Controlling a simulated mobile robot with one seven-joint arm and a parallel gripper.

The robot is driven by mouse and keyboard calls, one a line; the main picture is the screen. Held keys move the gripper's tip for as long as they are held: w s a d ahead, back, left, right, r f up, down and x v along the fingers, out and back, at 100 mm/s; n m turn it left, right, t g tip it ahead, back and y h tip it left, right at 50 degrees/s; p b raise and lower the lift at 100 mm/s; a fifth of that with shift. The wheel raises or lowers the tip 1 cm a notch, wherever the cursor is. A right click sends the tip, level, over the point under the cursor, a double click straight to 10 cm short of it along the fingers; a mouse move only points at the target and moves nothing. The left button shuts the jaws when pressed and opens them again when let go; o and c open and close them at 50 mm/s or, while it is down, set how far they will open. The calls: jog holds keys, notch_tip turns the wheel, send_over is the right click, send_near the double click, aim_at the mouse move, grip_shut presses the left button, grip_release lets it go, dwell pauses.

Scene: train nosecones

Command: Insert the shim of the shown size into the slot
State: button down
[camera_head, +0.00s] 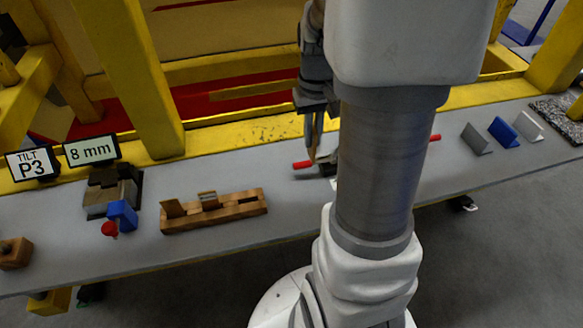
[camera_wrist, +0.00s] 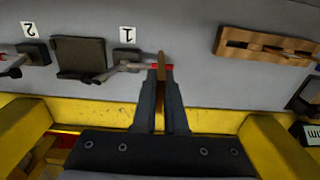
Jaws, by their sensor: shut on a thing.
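My gripper (camera_wrist: 161,72) is shut on a thin tan shim (camera_wrist: 162,60), which sticks out past the fingertips. In the head view, my gripper (camera_head: 313,150) is low over the grey bench, beside a red clamp handle (camera_head: 302,165). In the wrist view the shim overlaps the red handle tip of the clamp (camera_wrist: 128,62) by label 1; I cannot tell whether they touch. A sign (camera_head: 90,150) reads "8 mm". I cannot make out which opening is the slot; my arm hides part of the bench.
A dark block (camera_wrist: 80,57) sits between the clamps labelled 1 and 2 (camera_wrist: 30,52). A "TILT P3" sign (camera_head: 32,165), a blue block (camera_head: 122,214) and a red knob (camera_head: 109,228) are left. Grey, blue (camera_head: 503,132) and white plates stand right. Yellow beams (camera_wrist: 100,112) border the bench.

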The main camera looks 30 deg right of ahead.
jog(key=shift+w+a+f, duration=0.8)
jog(key=shift+a+f, duration=0.75)
jog(key=shift+f, duration=0.15)
jog(key=shift+w+a+f, duration=0.85)
jog(key=shift+a+f, duration=0.65)
jog(key=shift+f, duration=0.2)
jog(key=shift+w+a+f, duration=0.8)
jog(key=shift+a+f, duration=0.75)
jog(key=shift+f, duration=0.15)
jog(key=shift+f, duration=0.1)
jog(key=c, duration=1)
grip_release()
jog(key=shift+o, duration=0.2)
